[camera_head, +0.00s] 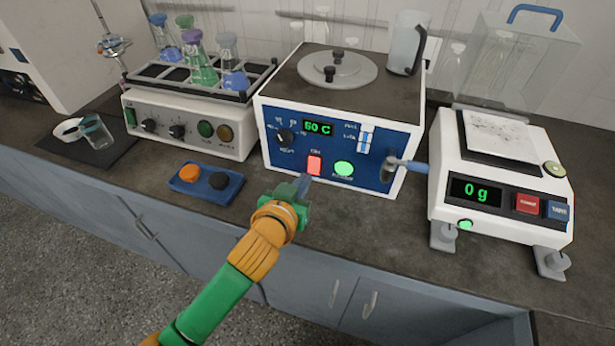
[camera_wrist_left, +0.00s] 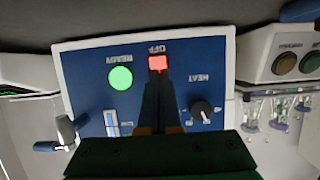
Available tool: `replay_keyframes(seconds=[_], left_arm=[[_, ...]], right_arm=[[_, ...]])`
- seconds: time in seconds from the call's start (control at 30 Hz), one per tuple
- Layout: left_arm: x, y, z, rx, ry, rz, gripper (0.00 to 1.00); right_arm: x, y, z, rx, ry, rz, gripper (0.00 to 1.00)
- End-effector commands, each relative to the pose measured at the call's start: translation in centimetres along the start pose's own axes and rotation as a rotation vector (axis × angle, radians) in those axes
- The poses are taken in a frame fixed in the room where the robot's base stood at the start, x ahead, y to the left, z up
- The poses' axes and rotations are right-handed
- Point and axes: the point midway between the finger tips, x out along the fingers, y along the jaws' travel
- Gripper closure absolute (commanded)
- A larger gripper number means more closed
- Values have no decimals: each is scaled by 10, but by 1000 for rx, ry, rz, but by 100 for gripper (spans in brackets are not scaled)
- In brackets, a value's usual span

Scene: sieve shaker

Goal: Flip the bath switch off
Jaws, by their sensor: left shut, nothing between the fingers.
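The bath (camera_head: 325,120) is a white box with a blue front panel, and its display reads 60 C. Its red switch (camera_head: 314,165) is lit, low on the panel, left of a round green lamp (camera_head: 344,168). My left gripper (camera_head: 304,183) is shut and empty, with its fingertips just in front of and below the switch. In the left wrist view, upside down, the fingertips (camera_wrist_left: 159,80) point at the red switch (camera_wrist_left: 158,63) and partly overlap its edge. I cannot tell whether they touch it. My right gripper is out of view.
A tap with a blue handle (camera_head: 405,164) sticks out at the bath's lower right. A blue tray (camera_head: 207,184) with an orange and a dark piece lies to the left. A scale (camera_head: 500,180) reading 0 g stands right. A flask rack (camera_head: 200,80) sits behind left.

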Motion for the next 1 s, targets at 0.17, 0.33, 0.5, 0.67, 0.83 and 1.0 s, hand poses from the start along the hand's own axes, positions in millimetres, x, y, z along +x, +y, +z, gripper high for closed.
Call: replay_keyframes(seconds=[0.17, 0.33, 0.5, 0.67, 0.83, 1.0], left_arm=[[25, 0, 1, 1, -1, 1, 100], [33, 0, 1, 0, -1, 2, 100], [33, 0, 0, 0, -1, 2, 100], [35, 0, 4, -1, 12, 2, 100], [38, 1, 2, -1, 57, 2, 100], [37, 0, 0, -1, 56, 2, 100]], right_arm=[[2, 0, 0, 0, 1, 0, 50], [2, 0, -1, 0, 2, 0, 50], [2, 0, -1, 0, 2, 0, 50], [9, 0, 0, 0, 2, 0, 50], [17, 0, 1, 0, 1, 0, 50], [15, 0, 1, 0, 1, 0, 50]])
